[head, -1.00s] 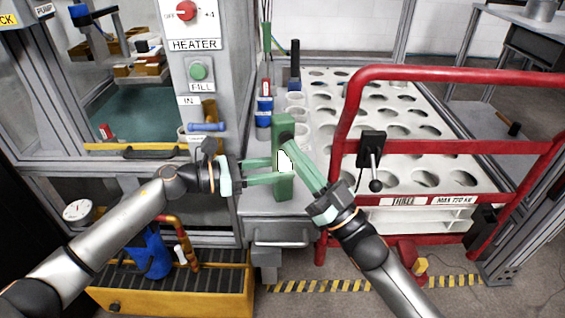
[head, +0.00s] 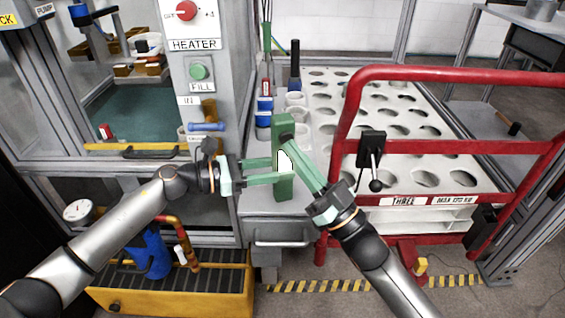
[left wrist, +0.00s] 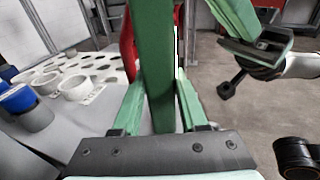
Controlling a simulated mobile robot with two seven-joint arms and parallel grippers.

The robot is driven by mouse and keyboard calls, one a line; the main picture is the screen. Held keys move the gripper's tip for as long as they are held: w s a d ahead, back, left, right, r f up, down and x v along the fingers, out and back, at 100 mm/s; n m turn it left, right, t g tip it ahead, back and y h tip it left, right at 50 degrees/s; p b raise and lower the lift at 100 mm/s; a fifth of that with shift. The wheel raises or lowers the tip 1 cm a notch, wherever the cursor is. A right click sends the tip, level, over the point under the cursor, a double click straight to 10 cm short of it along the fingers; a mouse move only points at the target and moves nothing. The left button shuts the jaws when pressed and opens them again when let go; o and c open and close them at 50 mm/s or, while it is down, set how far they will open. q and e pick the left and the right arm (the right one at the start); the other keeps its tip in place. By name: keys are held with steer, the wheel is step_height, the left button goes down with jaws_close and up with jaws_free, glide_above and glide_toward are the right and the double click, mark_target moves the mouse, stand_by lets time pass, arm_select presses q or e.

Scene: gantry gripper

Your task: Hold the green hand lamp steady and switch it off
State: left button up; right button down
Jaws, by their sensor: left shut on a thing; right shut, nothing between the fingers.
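The green hand lamp (head: 284,188) is an upright green bar in the middle of the head view, with a bright white patch on its face. My left gripper (head: 281,170) is shut on it from the left, one finger on either side. The left wrist view shows the lamp (left wrist: 154,45) between the two green fingers. My right gripper (head: 288,141) is shut and empty, reaching from the lower right. Its fingertips are at the upper part of the lamp and hide that spot. I cannot tell whether they touch it, and no switch is clearly visible.
A red railed cart (head: 450,147) stands close on the right. A white rack with round holes (head: 385,112) lies behind. Blue-capped items (head: 264,112) and white cups stand behind the lamp. The heater panel (head: 193,80) is at left, a yellow-edged grated tray (head: 215,290) below.

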steer(key=shift+w, duration=0.15)
stand_by(0.4)
steer(key=shift+w+a, duration=0.15)
steer(key=shift+w, duration=0.15)
steer(key=shift+s, duration=0.45)
steer(key=shift+s+d, duration=0.1)
steer(key=shift+d, duration=0.1)
steer(key=s, duration=0.2)
steer(key=s+d, duration=0.1)
steer(key=s, duration=0.2)
steer(key=shift+s+d, duration=0.3)
steer(key=shift+d, duration=0.05)
stand_by(0.3)
